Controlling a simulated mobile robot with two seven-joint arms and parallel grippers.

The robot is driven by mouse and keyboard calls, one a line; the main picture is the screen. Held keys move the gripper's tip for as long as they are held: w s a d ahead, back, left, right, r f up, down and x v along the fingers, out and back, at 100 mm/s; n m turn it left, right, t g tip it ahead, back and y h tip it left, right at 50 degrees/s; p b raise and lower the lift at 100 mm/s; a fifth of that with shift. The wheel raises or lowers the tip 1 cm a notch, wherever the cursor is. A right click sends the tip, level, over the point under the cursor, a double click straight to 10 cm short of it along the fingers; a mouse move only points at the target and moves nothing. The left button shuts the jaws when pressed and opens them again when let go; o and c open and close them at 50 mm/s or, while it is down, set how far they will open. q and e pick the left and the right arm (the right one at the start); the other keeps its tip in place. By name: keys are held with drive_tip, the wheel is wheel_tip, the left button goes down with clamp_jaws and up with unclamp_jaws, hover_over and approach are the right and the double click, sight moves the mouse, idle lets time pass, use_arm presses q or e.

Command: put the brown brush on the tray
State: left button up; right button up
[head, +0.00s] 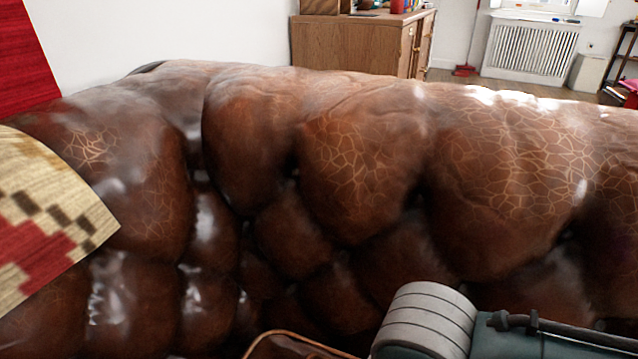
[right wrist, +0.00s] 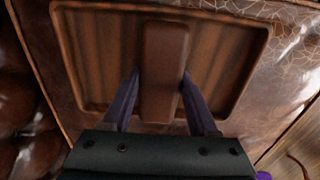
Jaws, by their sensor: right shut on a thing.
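The brown brush (right wrist: 165,60), a long narrow block, is held between the two fingers of my right gripper (right wrist: 160,78), which is shut on its sides in the right wrist view. The brown wooden tray (right wrist: 85,60), with a raised rim and a ribbed bottom, lies behind the brush. The brush overlaps the tray's inside in this view; I cannot tell whether it touches the bottom. In the head view a brown rounded edge (head: 290,343) shows at the bottom, probably the tray's rim. My left gripper is not in view.
A brown tufted leather sofa (head: 360,170) fills most of the head view. A wooden cabinet (head: 350,45) and a white radiator (head: 528,50) stand beyond. Wooden floor (right wrist: 300,150) shows at the lower right of the wrist view.

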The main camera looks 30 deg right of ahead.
drive_tip(key=shift+f, duration=0.15)
drive_tip(key=o, duration=1.3)
wheel_tip(320, 180, up, 14)
drive_tip(key=s+a+m+y+p, duration=0.1)
drive_tip(key=a+m+p, duration=0.2)
drive_tip(key=m+p, duration=0.3)
drive_tip(key=s+d+r+m+t, duration=0.1)
drive_tip(key=d+r+m, duration=0.1)
drive_tip(key=m, duration=0.4)
drive_tip(key=s+d+r+m+t, duration=0.1)
drive_tip(key=d+r+m, duration=0.1)
drive_tip(key=m, duration=0.4)
drive_tip(key=s+d+r+m+t+p, duration=0.1)
drive_tip(key=s+d+r+m, duration=0.1)
drive_tip(key=m, duration=0.4)
drive_tip(key=shift+d+r+t+h, duration=0.15)
drive_tip(key=shift+d+r+h, duration=0.05)
drive_tip(key=shift+r, duration=0.2)
drive_tip(key=shift+d+r+t+h, duration=0.15)
drive_tip(key=shift+r+h, duration=0.05)
drive_tip(key=shift+r, duration=0.15)
